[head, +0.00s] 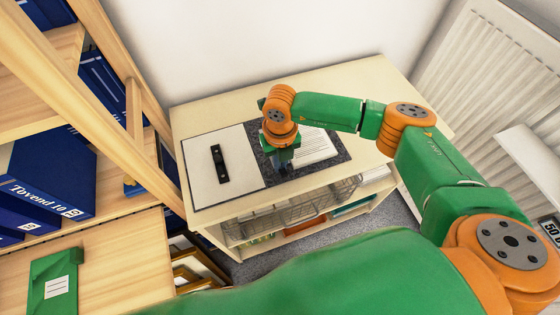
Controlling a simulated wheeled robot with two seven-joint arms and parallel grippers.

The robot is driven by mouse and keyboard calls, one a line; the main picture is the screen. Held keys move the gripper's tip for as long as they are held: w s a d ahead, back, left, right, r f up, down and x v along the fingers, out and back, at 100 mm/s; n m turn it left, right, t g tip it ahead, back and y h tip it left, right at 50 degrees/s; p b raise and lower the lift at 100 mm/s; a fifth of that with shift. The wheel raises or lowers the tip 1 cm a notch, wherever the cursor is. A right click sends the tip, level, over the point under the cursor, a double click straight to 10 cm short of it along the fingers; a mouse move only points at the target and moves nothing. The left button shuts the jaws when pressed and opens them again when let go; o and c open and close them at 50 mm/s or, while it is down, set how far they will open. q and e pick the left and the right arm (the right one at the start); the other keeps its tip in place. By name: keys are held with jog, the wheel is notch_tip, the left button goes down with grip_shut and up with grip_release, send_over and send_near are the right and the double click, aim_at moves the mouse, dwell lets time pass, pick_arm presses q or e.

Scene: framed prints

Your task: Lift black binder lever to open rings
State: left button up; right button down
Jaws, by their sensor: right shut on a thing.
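An open binder lies flat on the low cabinet, with a pale panel (205,178) on the left and a dark grey panel (338,158) on the right. White printed sheets (316,146) lie on the dark side. A black bar (219,164) sits on the pale panel. My right gripper (283,168) points down at the dark strip between pale panel and sheets, shut on the black binder lever. The lever and rings are mostly hidden beneath the gripper, so the lever's angle cannot be told. My left gripper is out of view.
The cabinet top (376,84) is clear behind and right of the binder. Wire baskets (290,208) sit below. A wooden shelf with blue binders (45,180) stands left, a green binder (54,280) lies lower left, and a radiator (495,85) is right.

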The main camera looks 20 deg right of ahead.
dwell(0.3)
jog(key=c, duration=1)
grip_release()
jog(key=shift+c, duration=0.2)
jog(key=shift+r, duration=0.1)
notch_tip(320, 180, up, 7)
jog(key=shift+b, duration=0.65)
